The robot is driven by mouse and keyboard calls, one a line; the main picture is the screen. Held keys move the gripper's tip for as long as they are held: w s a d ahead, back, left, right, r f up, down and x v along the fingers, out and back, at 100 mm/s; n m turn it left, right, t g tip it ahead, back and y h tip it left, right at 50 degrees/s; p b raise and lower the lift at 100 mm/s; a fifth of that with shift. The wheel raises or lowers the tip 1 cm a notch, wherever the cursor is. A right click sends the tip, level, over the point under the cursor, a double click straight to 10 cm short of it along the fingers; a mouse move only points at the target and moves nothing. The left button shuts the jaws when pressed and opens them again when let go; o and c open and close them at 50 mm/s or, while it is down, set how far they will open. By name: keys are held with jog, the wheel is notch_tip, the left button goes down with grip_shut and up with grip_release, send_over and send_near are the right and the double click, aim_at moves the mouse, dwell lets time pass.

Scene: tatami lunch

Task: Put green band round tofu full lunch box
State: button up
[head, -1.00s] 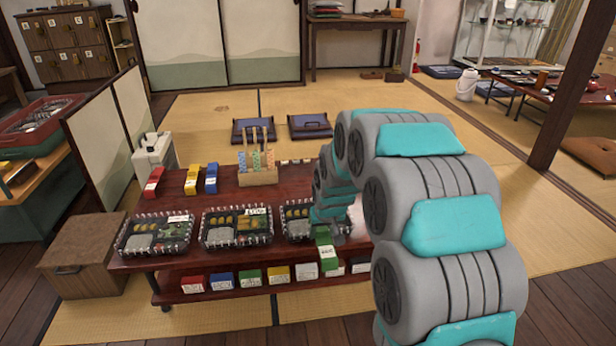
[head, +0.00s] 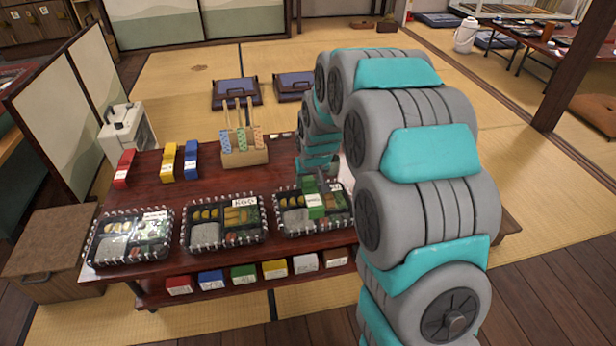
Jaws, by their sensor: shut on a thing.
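Three open black lunch boxes stand in a row on the dark red table: a left box (head: 95,252), a middle box (head: 187,240) and a right box (head: 279,222). Each has food compartments and a label. I cannot read the labels well enough to tell which is tofu. My gripper (head: 313,184) is shut on the green band (head: 315,203), which carries a white label. The band appears over the middle of the right box, hiding part of its food. I cannot tell whether it touches the box. My arm hides part of the gripper and the table behind.
Red (head: 124,168), yellow (head: 169,161) and blue (head: 191,159) bands stand at the table's back left. A wooden holder (head: 244,157) with patterned sticks is behind the boxes. Several coloured, labelled blocks line the lower shelf (head: 150,300). A wooden crate (head: 45,255) stands left of the table.

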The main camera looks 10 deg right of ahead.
jog(key=shift+f+b, duration=0.7)
jog(key=shift+f, duration=2.15)
jog(key=shift+s+f+b, duration=0.1)
jog(key=shift+f+b, duration=0.45)
jog(key=shift+f, duration=0.3)
jog(key=o, duration=1.1)
jog(key=shift+r, duration=0.1)
jog(key=shift+r+p, duration=0.7)
jog(key=shift+r, duration=3.25)
